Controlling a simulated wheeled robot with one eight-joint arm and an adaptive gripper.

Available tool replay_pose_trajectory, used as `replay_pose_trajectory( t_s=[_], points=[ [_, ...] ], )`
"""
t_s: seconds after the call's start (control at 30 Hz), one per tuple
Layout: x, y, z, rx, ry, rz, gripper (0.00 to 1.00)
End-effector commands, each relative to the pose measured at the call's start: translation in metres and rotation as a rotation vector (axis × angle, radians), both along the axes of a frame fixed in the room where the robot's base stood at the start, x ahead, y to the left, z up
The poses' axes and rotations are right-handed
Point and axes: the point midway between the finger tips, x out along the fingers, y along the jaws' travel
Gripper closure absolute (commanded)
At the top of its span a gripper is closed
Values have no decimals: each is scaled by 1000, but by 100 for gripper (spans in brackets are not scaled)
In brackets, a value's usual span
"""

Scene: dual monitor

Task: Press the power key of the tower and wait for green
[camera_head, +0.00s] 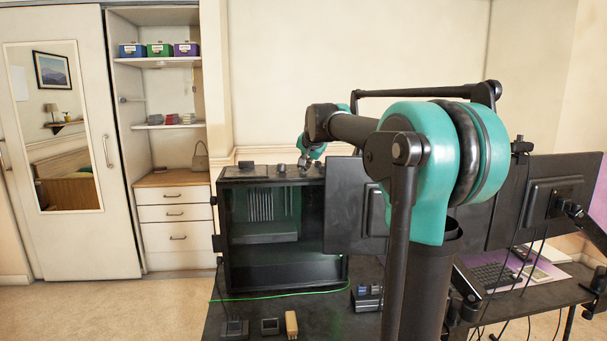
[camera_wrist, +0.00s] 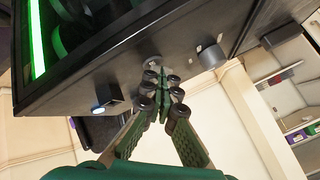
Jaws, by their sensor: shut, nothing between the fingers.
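The black tower (camera_head: 272,262) with a glass side stands on the desk, left of the monitors. My gripper (camera_head: 305,162) is at the tower's top right, partly hidden behind my arm. In the wrist view the closed fingers (camera_wrist: 158,80) point at the tower's dark panel (camera_wrist: 130,62), close to a small round grey part (camera_wrist: 152,59); I cannot tell whether they touch it. A dark block with a bluish-white lit spot (camera_wrist: 100,109) is to the left, and a grey cylinder (camera_wrist: 210,55) to the right. A green light strip (camera_wrist: 37,40) glows on the tower. Which part is the power key is unclear.
Two dark monitors (camera_head: 345,205) stand right of the tower, partly behind my arm. Small objects, including a tan block (camera_head: 291,324), lie on the desk front. A keyboard (camera_head: 490,276) is at the right. A cabinet and shelves (camera_head: 170,180) stand behind.

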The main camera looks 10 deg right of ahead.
Motion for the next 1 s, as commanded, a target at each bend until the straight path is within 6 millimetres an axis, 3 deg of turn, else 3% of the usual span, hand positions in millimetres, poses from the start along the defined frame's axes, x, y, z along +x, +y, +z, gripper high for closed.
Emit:
replay_pose_trajectory(
  t_s=[0.77, 1.0],
  points=[
    [0, 0, 18, 0, 0, 0, 100],
    [0, 0, 38, 0, 0, 0, 100]
  ],
)
